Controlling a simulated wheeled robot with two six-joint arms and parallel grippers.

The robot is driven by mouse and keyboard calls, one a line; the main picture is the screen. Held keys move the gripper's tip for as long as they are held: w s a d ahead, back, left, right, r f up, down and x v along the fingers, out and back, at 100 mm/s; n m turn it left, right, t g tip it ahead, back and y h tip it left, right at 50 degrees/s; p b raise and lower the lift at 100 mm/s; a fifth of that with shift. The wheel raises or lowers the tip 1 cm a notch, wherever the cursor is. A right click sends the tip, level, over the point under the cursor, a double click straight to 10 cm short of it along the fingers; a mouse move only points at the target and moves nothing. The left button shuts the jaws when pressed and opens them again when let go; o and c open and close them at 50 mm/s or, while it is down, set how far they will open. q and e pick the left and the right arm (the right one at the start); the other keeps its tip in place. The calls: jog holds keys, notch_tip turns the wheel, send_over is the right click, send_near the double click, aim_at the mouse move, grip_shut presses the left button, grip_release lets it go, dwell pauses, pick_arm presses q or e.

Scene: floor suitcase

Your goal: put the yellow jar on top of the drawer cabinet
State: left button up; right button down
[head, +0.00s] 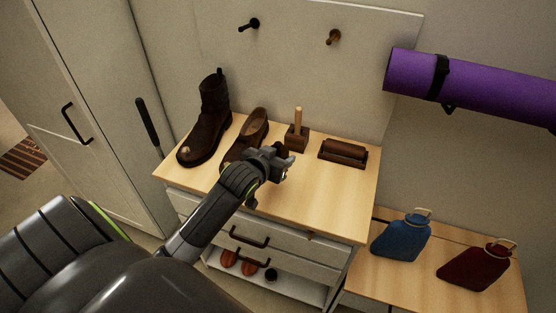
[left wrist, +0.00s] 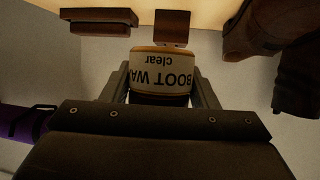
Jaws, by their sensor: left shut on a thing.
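My left gripper (head: 282,163) is shut on the yellow jar, over the drawer cabinet's wooden top (head: 325,198). In the left wrist view the jar (left wrist: 162,72) sits between the two fingers (left wrist: 162,92). It has a cream label reading "BOOT WAX clear", upside down in that picture, and a narrow amber band. In the head view the gripper mostly hides the jar, and I cannot tell whether it touches the top. The white cabinet has drawers with dark handles. My right gripper is out of view.
A tall boot (head: 211,115), a low boot (head: 251,135), a wooden block with a peg (head: 297,137) and a brush (head: 343,152) stand along the back of the top. Its front right is clear.

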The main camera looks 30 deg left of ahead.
pick_arm(q)
jog(key=f, duration=0.4)
jog(key=shift+s+f, duration=0.15)
jog(key=shift+s, duration=0.05)
jog(key=shift+f, duration=2.15)
jog(key=shift+f, duration=0.1)
jog(key=o, duration=1.3)
jog(key=v, duration=1.2)
